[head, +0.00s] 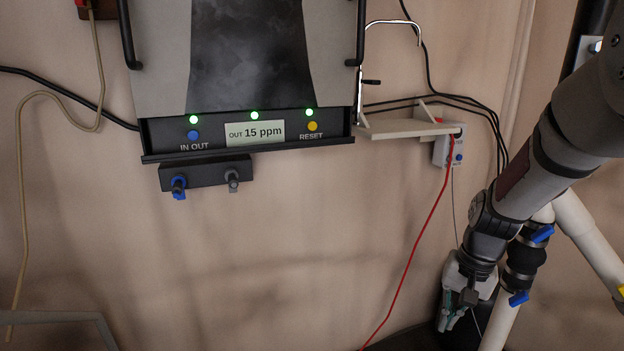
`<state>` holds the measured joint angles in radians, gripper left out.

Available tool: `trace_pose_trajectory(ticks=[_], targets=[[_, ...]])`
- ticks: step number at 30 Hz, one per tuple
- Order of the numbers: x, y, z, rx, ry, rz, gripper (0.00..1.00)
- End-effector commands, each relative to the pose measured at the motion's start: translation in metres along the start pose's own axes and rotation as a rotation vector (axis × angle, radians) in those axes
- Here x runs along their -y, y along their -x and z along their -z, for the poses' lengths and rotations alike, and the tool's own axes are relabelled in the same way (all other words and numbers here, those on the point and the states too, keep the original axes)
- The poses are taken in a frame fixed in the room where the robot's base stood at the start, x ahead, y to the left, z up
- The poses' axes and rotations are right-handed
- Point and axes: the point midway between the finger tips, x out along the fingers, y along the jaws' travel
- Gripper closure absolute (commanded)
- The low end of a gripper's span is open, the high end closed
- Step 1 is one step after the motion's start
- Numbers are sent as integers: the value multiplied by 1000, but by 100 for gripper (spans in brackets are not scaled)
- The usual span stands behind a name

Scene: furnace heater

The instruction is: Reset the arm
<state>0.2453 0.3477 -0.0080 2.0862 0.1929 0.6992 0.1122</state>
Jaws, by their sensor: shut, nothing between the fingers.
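My arm comes in from the right edge and slants down to the left. My gripper (458,318) hangs low at the lower right, pointing down. Its fingers are shut with nothing between them. It is apart from the wall unit and in front of the dark thing at the floor. The furnace heater panel (250,60) is on the wall at the upper left of centre. Its strip has a blue IN OUT button (193,135), a yellow RESET button (312,126), a display (255,133) reading "OUT 15 ppm" and three lit green lights.
A valve block (205,174) with two knobs sits under the panel. A small shelf (405,127) and a switch box (449,150) are right of it. A red cable (418,245) hangs down. White pipes (590,240) with blue valve handles stand close to my arm. The wall's middle is clear.

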Motion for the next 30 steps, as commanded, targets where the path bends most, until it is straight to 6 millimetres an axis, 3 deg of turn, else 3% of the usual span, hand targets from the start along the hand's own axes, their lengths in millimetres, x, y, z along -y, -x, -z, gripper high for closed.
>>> trace_pose_trajectory(ticks=[1,6,15,22,30], targets=[[5,21,-15,-6,32,1,100],[11,72,-68,-2,127,-7,100],[-1,135,-172,-1,287,-36,100],[-26,157,-246,-2,393,-67,100],[-53,161,-300,-5,471,-96,100]])
